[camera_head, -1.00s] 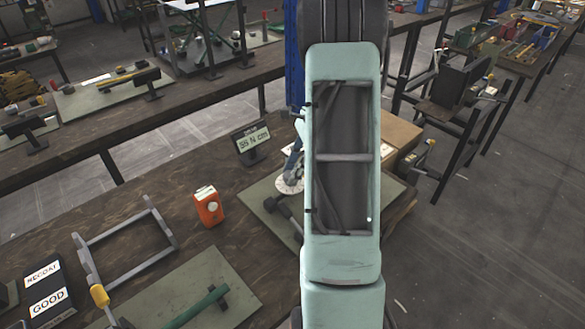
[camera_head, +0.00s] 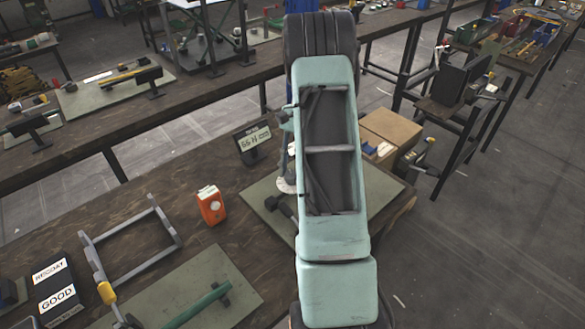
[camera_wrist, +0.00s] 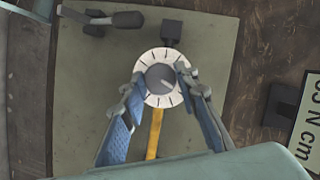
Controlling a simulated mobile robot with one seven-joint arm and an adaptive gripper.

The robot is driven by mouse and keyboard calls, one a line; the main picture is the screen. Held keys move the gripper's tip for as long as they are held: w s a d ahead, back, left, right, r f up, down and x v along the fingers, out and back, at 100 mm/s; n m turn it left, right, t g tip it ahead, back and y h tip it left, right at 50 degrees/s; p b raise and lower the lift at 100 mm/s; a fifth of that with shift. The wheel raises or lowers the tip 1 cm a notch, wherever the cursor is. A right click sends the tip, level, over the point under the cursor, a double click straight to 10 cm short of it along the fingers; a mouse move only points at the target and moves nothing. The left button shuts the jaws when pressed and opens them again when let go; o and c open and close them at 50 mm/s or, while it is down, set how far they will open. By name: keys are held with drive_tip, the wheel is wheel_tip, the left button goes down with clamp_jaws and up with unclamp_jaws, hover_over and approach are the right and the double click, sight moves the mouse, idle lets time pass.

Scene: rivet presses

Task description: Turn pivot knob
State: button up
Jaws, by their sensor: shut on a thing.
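The pivot knob (camera_wrist: 161,79) is a small grey knob in the middle of a white dial (camera_wrist: 158,97) with dark tick marks, seen from above in the wrist view. My gripper (camera_wrist: 161,77) has its two blue-padded fingers on either side of it, shut on it. In the head view only a bit of the white dial (camera_head: 286,186) shows, left of my arm, which hides the knob. A display (camera_wrist: 299,122) reading in N cm stands to the right in the wrist view; its leading digits are partly cut off. It also shows in the head view (camera_head: 252,141).
The dial stands on a green mat (camera_head: 375,200). A dark-headed lever (camera_wrist: 128,19) lies near it, and a yellow bar (camera_wrist: 154,135) runs below the dial. An orange box (camera_head: 211,206) stands left of the mat. Cardboard boxes (camera_head: 392,130) stand behind my arm.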

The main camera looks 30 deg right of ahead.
drive_tip(key=shift+w+r+n, duration=0.1)
drive_tip(key=shift+n, duration=0.5)
drive_tip(key=shift+h, duration=0.3)
drive_tip(key=o, duration=1.1)
drive_tip(key=v, duration=1.2)
drive_tip(key=shift+w, duration=0.1)
